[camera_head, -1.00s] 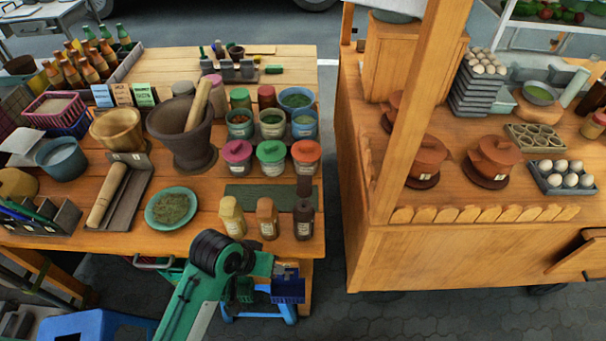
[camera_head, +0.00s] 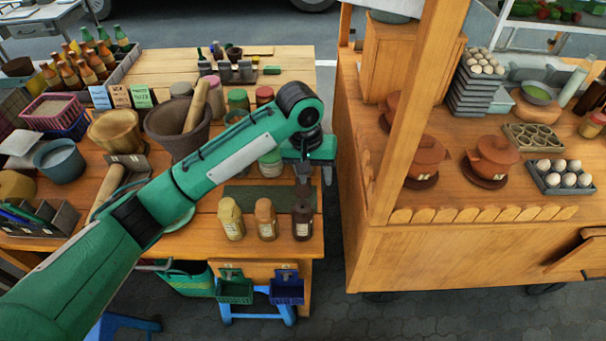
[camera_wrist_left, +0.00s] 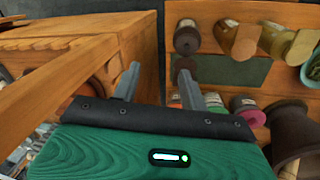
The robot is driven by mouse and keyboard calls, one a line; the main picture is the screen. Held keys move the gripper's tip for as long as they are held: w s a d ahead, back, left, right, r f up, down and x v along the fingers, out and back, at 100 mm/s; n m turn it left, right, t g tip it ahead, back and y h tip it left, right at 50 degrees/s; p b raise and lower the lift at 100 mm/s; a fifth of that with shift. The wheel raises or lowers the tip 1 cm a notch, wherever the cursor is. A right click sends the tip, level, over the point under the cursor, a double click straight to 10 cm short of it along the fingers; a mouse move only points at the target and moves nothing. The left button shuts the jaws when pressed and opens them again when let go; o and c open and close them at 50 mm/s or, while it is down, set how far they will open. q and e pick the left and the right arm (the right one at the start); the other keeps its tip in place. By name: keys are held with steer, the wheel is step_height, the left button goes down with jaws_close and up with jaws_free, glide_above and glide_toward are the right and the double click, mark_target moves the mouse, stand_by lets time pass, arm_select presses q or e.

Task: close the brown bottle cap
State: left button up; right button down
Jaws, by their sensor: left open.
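The dark brown bottle (camera_head: 302,222) stands upright at the right front corner of the left table, right of an orange-brown bottle (camera_head: 266,219) and a yellow bottle (camera_head: 231,218). It also shows in the left wrist view (camera_wrist_left: 187,36). A separate dark brown piece, apparently its cap (camera_wrist_left: 185,64), shows by the green mat's edge; I cannot tell its height. My left gripper (camera_head: 314,180) is open and empty, pointing down just behind the bottle. In the left wrist view, the brown piece is close to the right fingertip (camera_wrist_left: 158,72). My right gripper is not in view.
The green mat (camera_head: 250,197) lies behind the bottles. Lidded jars and a mortar (camera_head: 178,130) stand further back, partly behind my left arm. The stall with clay pots (camera_head: 492,155) stands to the right, across a narrow gap. Small baskets (camera_head: 287,291) hang at the table's front.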

mark_target(303, 187)
arm_select(q)
steer(key=w+a+r+n+y, duration=0.2)
steer(key=w+a+r, duration=0.1)
steer(key=w+r, duration=0.3)
steer(key=f+p, duration=0.1)
steer(key=f, duration=0.3)
steer(key=f+p, duration=0.1)
steer(key=f, duration=0.3)
steer(key=f+p, duration=0.1)
steer(key=f, duration=0.3)
steer(key=shift+s+d+f, duration=0.2)
steer(key=shift+s+f, duration=0.1)
steer(key=shift+f, duration=0.1)
steer(key=shift+p, duration=0.3)
jaws_close()
